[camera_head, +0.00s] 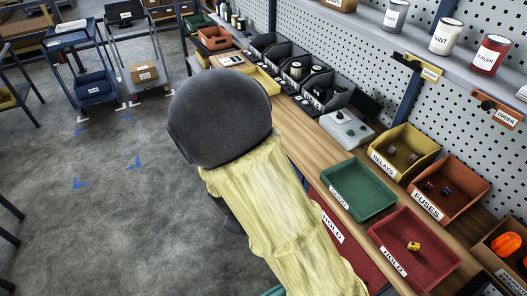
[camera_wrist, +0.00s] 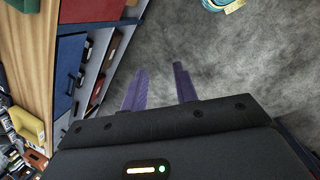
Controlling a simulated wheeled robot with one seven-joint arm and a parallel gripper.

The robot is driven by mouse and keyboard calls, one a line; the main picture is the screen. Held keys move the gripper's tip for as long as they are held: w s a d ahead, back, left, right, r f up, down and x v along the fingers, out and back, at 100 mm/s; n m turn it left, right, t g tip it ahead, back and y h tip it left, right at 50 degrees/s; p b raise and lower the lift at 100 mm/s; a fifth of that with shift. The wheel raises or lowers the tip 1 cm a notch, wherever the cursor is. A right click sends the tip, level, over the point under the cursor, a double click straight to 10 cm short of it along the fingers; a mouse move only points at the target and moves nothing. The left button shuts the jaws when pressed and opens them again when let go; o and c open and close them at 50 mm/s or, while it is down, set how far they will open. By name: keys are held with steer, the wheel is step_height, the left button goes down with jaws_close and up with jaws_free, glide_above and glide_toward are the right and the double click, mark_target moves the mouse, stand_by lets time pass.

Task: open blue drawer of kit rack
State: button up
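In the wrist view, a blue drawer front (camera_wrist: 68,65) shows at the left, under the edge of a wooden bench top and beside a red front. I cannot tell whether it is fully closed, and no label on it is readable. My gripper (camera_wrist: 160,69) has two purple fingers, apart with only grey floor visible between them. It is to the right of the blue front in this view, not touching it. In the head view, my yellow-sleeved arm and dark wrist hide the gripper and the blue drawer.
A red front (camera_wrist: 92,10) and open shelves with small boxes (camera_wrist: 104,62) flank the blue one. The wooden bench (camera_head: 300,134) carries a green tray (camera_head: 358,190), a red tray (camera_head: 425,262) and several bins. A trolley with a blue bin (camera_head: 94,87) stands far left; open floor lies between.

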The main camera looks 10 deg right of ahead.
steer(key=s+d+r+m+y+b, duration=0.1)
steer(key=d+r+m, duration=0.3)
steer(key=d+m, duration=0.2)
steer(key=s+d+r+m+t+y, duration=0.1)
steer(key=s+d+r+m, duration=0.1)
steer(key=d+r+m, duration=0.3)
steer(key=d+m, duration=0.2)
steer(key=shift+s+d+r+y+b, duration=0.2)
steer(key=shift+s+d+y+b, duration=0.05)
steer(key=shift+d+y+b, duration=0.1)
steer(key=shift+s, duration=0.1)
